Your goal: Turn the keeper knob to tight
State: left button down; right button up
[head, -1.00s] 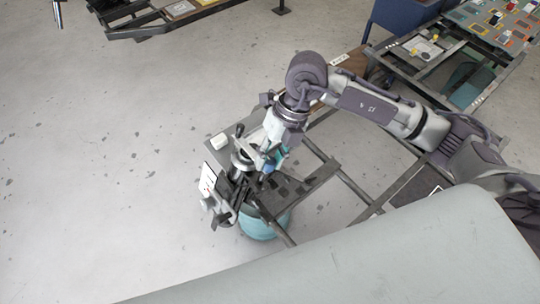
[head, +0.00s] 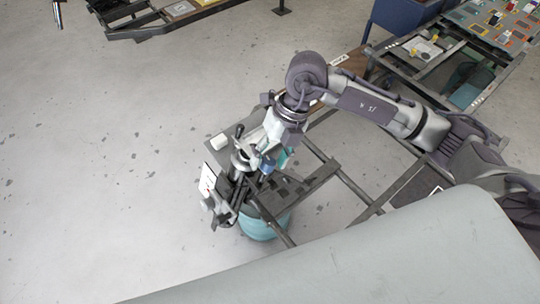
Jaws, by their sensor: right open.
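A spring suspension fixture (head: 222,196) with a white card (head: 208,180) on its side stands at the near left end of a dark metal frame. Its top is a grey metal part (head: 240,160) with a dark handle-like piece (head: 239,131) sticking up. My right gripper (head: 256,166) points down at this top from the upper right. It is open, with its fingers close to the grey part. I cannot tell whether they touch it. The keeper knob cannot be told apart clearly; the gripper and fixture parts overlap there. My left gripper is not in view.
A small white block (head: 219,142) lies on the frame's back corner. A teal round container (head: 262,226) is under the frame. Dark metal bars (head: 350,186) run to the right. A board with coloured pieces (head: 497,28) is at the top right. The floor to the left is mostly clear.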

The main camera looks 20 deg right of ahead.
jog(key=v, duration=1.2)
